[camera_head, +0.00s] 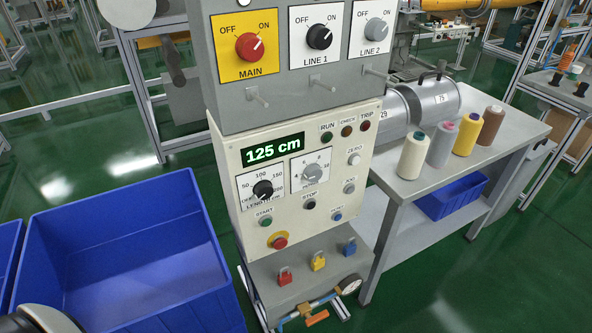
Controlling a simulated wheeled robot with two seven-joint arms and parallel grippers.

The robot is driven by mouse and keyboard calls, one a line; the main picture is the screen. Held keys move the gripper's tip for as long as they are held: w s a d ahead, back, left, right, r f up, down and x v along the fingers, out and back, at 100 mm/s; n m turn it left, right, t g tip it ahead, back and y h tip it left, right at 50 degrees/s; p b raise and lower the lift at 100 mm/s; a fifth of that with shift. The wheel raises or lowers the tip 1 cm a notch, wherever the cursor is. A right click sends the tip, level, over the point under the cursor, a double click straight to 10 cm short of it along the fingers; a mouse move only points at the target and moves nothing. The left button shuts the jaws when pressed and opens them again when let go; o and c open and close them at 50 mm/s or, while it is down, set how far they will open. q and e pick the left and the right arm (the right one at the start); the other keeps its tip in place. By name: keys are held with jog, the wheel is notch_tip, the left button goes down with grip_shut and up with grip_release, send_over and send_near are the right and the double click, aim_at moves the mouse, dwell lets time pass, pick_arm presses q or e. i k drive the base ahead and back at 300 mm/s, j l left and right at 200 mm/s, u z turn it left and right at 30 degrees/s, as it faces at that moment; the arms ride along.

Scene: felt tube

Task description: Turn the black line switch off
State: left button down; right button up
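The black line switch (319,37) is a black rotary knob on the white LINE 1 plate (316,62), at the top of the cabinet. Its white pointer mark points up and right, toward ON. The red MAIN knob (249,46) on a yellow plate is at its left, its mark also toward ON. The grey LINE 2 knob (376,30) is at its right, its mark toward ON. Neither of my grippers shows. A rounded grey and dark part at the bottom left corner seems to be my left arm.
Below the switches, a cream panel (232,150) holds a 125 cm display, dials and buttons. Padlocks (318,262) hang below it. A blue bin (215,290) stands at left, a table with thread cones (414,155) at right.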

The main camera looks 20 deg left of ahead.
aim_at(319, 36)
jog(key=k+u, duration=0.15)
jog(key=u, duration=0.6)
